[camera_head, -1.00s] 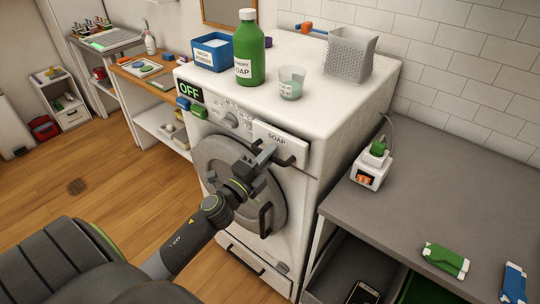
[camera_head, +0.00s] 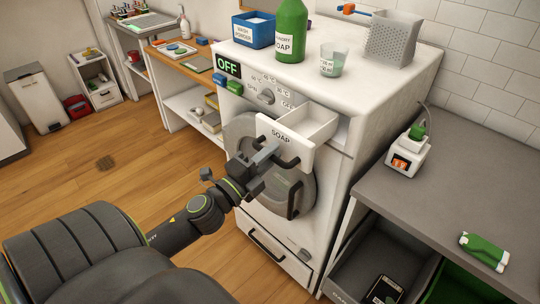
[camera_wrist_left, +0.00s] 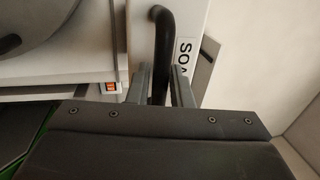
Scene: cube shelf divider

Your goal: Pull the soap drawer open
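The soap drawer (camera_head: 290,140) is a white drawer labelled SOAP at the top of the washing machine (camera_head: 330,178). It stands pulled out, with its open compartments showing from above. Its black handle (camera_head: 291,163) is on the front. My left gripper (camera_head: 268,153) is at the handle. In the left wrist view the handle bar (camera_wrist_left: 161,45) stands between the two fingers of my left gripper (camera_wrist_left: 160,85), which look closed around it. Part of the drawer front, with cut-off lettering, shows beside them. My right gripper is not in view.
On the machine top stand a blue powder box (camera_head: 254,30), a green soap bottle (camera_head: 290,32), a cup (camera_head: 331,62) and a grey basket (camera_head: 392,38). The round door (camera_head: 300,190) is below the drawer. A grey counter (camera_head: 445,200) is at right.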

